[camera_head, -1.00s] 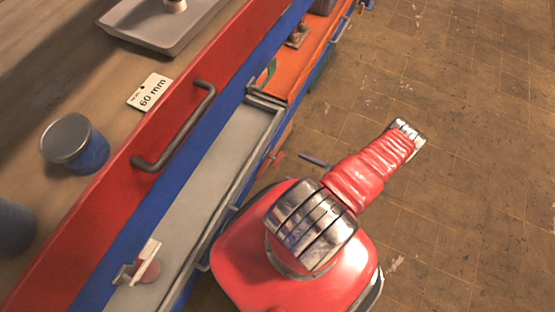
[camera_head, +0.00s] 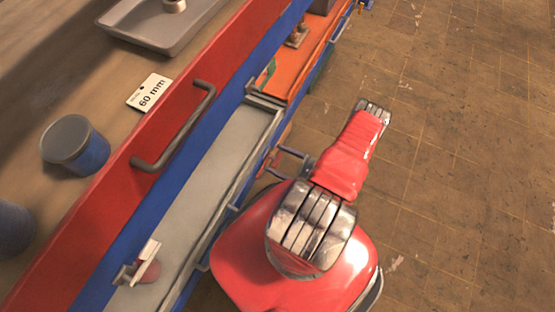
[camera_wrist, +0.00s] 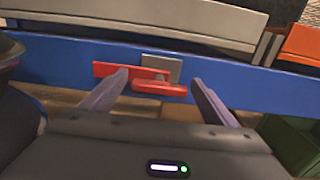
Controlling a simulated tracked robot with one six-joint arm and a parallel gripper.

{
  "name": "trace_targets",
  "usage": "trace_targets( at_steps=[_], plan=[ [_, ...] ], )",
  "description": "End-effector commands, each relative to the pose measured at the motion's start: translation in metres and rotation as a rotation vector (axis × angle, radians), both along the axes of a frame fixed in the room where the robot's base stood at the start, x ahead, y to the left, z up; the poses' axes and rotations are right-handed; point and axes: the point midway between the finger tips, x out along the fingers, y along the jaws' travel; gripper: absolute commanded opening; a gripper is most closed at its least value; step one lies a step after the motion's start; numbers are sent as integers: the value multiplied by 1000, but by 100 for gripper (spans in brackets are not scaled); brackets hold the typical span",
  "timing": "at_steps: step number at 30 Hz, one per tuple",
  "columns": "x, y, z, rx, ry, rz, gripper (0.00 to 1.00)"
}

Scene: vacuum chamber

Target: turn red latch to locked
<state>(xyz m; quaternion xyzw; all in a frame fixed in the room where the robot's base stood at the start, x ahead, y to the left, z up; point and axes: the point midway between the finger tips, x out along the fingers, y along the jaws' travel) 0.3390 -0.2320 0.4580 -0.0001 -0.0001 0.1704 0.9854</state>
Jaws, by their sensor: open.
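The red latch (camera_wrist: 160,88) shows in the wrist view on a blue panel (camera_wrist: 60,62), with a red bar and a raised red handle lying roughly level. A small grey plate (camera_wrist: 175,66) sits behind it, at its upper right. My gripper (camera_wrist: 158,78) is open, with one finger to each side of the red handle; nothing is held. I cannot tell how far the fingertips are from the panel. In the head view my gripper (camera_head: 273,160) shows beside the front of the bench, and the latch is not clear there.
The bench has a red panel with a dark handle (camera_head: 175,130), a grey trough (camera_head: 205,180) and an orange tray (camera_head: 312,55). A blue cup (camera_head: 75,145), a metal tray (camera_head: 160,35) and a 60 mm card (camera_head: 150,92) are on top. The floor (camera_head: 460,150) at right is clear.

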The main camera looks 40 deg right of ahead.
Motion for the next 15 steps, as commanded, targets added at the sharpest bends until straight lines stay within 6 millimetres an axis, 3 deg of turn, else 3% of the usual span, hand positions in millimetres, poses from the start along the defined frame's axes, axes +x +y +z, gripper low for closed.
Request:
trace_targets(
  at_steps=[10,15],
  plan=[
    [3,1,0,0,0,1,81],
    [3,1,0,0,0,1,70]
  ],
)
